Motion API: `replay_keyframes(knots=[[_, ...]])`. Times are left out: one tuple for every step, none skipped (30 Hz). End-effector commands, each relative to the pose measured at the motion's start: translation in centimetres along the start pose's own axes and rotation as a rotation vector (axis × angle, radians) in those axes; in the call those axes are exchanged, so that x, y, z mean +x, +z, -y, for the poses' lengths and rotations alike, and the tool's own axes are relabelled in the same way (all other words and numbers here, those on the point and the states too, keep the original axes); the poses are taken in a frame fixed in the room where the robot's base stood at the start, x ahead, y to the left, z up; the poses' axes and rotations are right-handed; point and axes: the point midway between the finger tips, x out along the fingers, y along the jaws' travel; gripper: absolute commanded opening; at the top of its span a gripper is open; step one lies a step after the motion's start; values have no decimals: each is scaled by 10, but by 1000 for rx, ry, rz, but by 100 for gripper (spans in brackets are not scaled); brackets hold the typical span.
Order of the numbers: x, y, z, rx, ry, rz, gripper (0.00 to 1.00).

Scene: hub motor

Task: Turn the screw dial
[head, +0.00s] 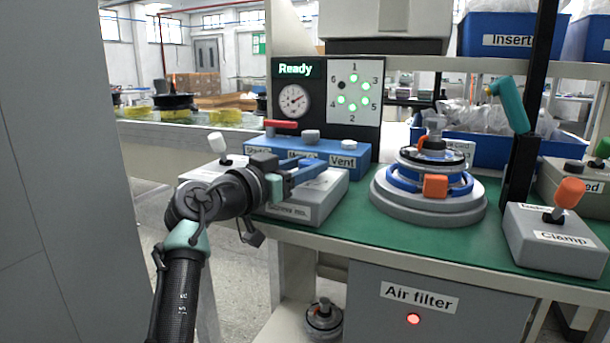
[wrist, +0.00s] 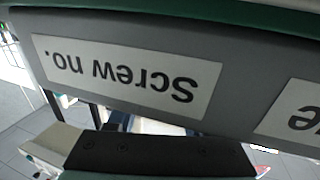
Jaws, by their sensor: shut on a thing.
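A low grey box (head: 318,203) labelled "Screw no." stands at the left end of the green bench top. My gripper (head: 312,171), with blue fingers, reaches in from the left over its top. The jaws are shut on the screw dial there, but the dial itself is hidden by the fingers. In the wrist view the box's front (wrist: 240,98) and its "Screw no." label appear upside down and close; no dial shows. A dark panel (head: 318,128) behind reads "Ready". Its numbered spots are ringed green, except a dark one by 6.
A blue valve box (head: 343,160) with a red lever and grey knobs stands close behind my gripper. The round hub motor fixture (head: 428,207) is to the right. A clamp box (head: 555,238) with an orange-knobbed lever is farther right. A white-knobbed lever (head: 217,142) rises near my wrist.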

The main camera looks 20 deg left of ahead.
Motion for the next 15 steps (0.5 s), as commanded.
replay_keyframes(knots=[[0,2,0,-3,7,4,0],[0,2,0,-3,9,4,0],[0,2,0,-3,11,4,0],[0,2,0,-3,12,4,0],[0,2,0,-3,13,4,0],[0,2,0,-3,13,4,0],[0,2,0,-3,14,4,0],[0,2,0,-3,14,4,0],[0,2,0,-3,14,5,0],[0,2,0,-3,14,5,0],[0,2,0,-3,13,5,0],[0,2,0,-3,13,5,0],[0,2,0,-3,13,5,0],[0,2,0,-3,13,5,0],[0,2,0,-3,13,5,54]])
